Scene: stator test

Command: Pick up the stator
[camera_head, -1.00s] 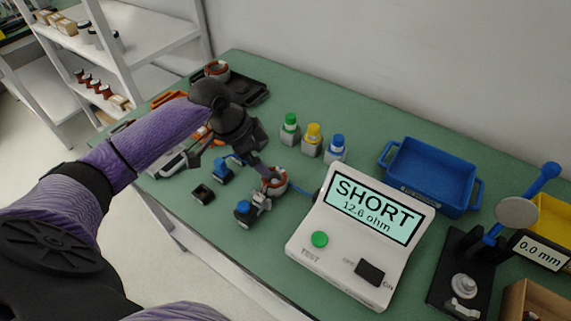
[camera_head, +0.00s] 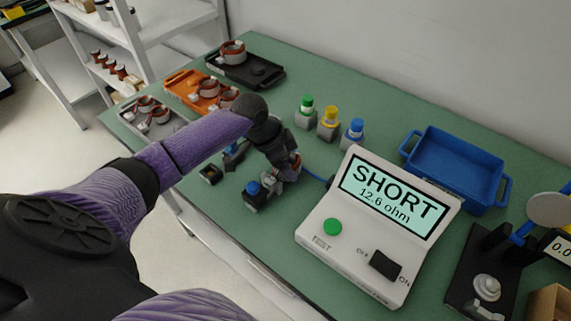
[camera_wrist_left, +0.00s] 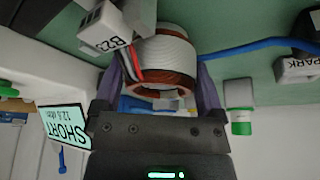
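A stator with a white ring and copper-brown windings (camera_wrist_left: 165,62) sits at the blue-and-grey test clamp beside the tester; in the head view it is mostly hidden behind my left gripper (camera_head: 286,160). In the left wrist view the two purple fingers of my left gripper (camera_wrist_left: 161,78) stand on either side of the stator. They look open around it, with contact not clear. Red, black and white leads run from the stator beside a white tag marked B23 (camera_wrist_left: 108,28). The tester (camera_head: 375,225) reads SHORT, 12.6 ohm. My right gripper is not in view.
Grey (camera_head: 172,128), orange (camera_head: 178,83) and black (camera_head: 262,73) trays holding stators lie at the far left. Three capped blocks (camera_head: 328,122) stand behind the gripper. A blue bin (camera_head: 452,175) and a gauge stand (camera_head: 480,265) are at the right.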

